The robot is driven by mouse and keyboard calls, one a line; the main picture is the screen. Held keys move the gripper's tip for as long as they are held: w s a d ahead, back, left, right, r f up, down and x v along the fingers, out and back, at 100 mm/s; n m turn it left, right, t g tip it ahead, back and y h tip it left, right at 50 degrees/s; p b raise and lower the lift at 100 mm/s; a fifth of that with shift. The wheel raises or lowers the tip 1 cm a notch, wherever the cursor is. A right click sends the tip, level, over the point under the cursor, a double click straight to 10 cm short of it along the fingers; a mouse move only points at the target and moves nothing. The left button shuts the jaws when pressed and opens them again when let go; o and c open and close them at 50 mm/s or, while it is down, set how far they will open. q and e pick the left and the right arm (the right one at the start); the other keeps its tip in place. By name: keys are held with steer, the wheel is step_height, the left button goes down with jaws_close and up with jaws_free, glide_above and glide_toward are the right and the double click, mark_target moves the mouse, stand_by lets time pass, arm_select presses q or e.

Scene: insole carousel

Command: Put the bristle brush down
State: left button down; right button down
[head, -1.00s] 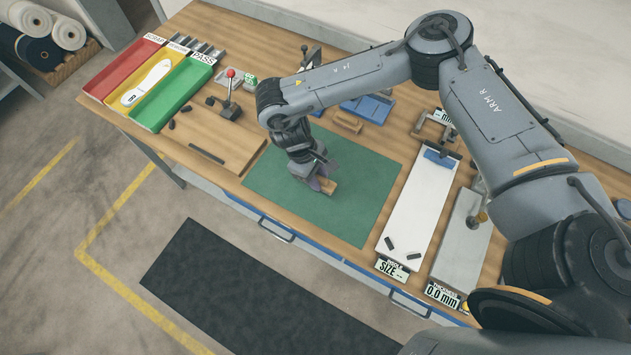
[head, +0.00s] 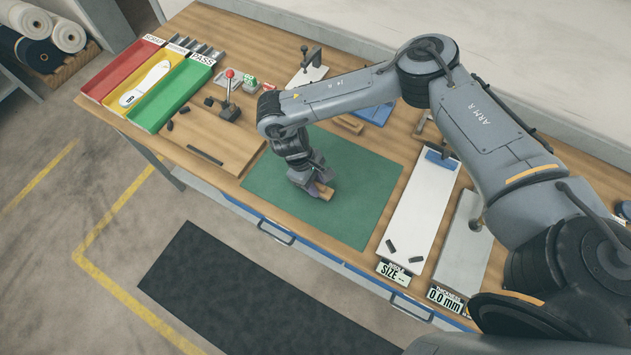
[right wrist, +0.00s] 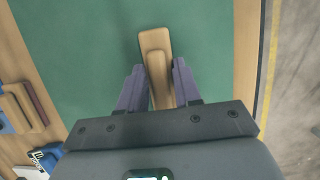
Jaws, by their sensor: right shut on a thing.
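The bristle brush has a pale wooden body and handle (right wrist: 154,42). In the head view its wooden end (head: 325,190) shows low over the green mat (head: 355,215). My right gripper (right wrist: 159,72) is shut on the brush, with one dark finger on each side of the wood. The gripper (head: 316,188) also shows in the head view, pointing down over the middle of the mat. The bristles are hidden, and I cannot tell whether the brush touches the mat. My left gripper is not in view.
Red, yellow and green trays (head: 174,94) stand at the left, with a white insole (head: 146,83) in the yellow one. A white sizing board (head: 424,208) lies to the right. The mat around the brush is clear.

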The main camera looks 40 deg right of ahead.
steer(key=c, duration=0.8)
jaws_free()
